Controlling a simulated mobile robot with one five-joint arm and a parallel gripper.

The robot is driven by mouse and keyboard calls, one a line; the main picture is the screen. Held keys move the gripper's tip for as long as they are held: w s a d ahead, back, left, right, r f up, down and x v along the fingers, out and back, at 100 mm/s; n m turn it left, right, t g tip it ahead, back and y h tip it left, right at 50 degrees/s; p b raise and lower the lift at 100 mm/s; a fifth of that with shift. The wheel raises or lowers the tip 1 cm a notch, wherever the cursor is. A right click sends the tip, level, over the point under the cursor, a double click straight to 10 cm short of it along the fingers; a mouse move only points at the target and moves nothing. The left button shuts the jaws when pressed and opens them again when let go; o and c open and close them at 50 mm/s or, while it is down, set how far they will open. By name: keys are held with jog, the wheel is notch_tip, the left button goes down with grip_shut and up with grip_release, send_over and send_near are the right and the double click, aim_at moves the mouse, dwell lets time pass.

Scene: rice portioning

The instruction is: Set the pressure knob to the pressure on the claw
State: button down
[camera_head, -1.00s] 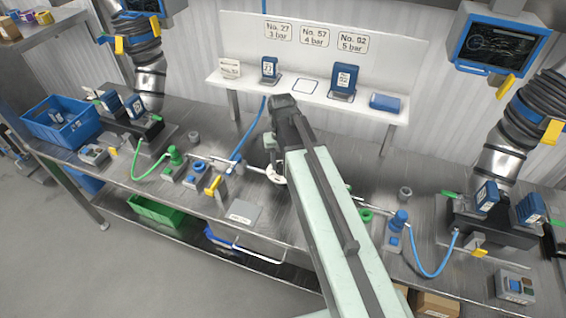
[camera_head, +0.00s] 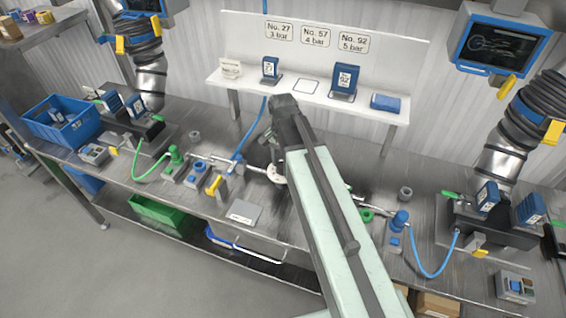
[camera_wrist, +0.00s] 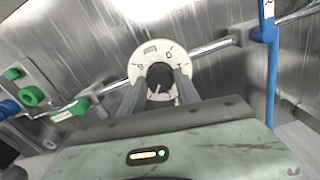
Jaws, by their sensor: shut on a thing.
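The pressure knob (camera_wrist: 160,78) is a dark round knob in the middle of a white dial (camera_wrist: 144,69) with marks around its rim. The dial sits on a metal pipe along the bench. My gripper (camera_wrist: 164,88) has one finger on each side of the knob and is shut on it. In the head view, the white dial (camera_head: 276,174) shows beside my arm, and the knob is hidden. Signs on the back panel read No. 27 3 bar (camera_head: 279,32), No. 57 4 bar (camera_head: 315,37) and No. 92 5 bar (camera_head: 353,41).
Blue blocks marked 27 (camera_head: 270,68) and 92 (camera_head: 344,79) stand on the white shelf (camera_head: 311,101), with an empty outlined spot between them. Blue blocks (camera_head: 487,196) stand on the right fixture; their labels are too small to read. A blue hose (camera_head: 250,130) rises beside the pipe.

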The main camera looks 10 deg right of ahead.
aim_at(283, 165)
jog(key=shift+s, duration=0.1)
dwell(0.4)
jog(key=c, duration=0.9)
grip_release()
jog(key=shift+d, duration=0.1)
jog(key=shift+r, duration=0.1)
notch_tip(283, 165, up, 8)
jog(key=p, duration=0.8)
jog(key=shift+f, duration=0.2)
jog(key=shift+f, duration=0.1)
jog(key=s+f+n+b, duration=0.8)
jog(key=shift+n, duration=0.3)
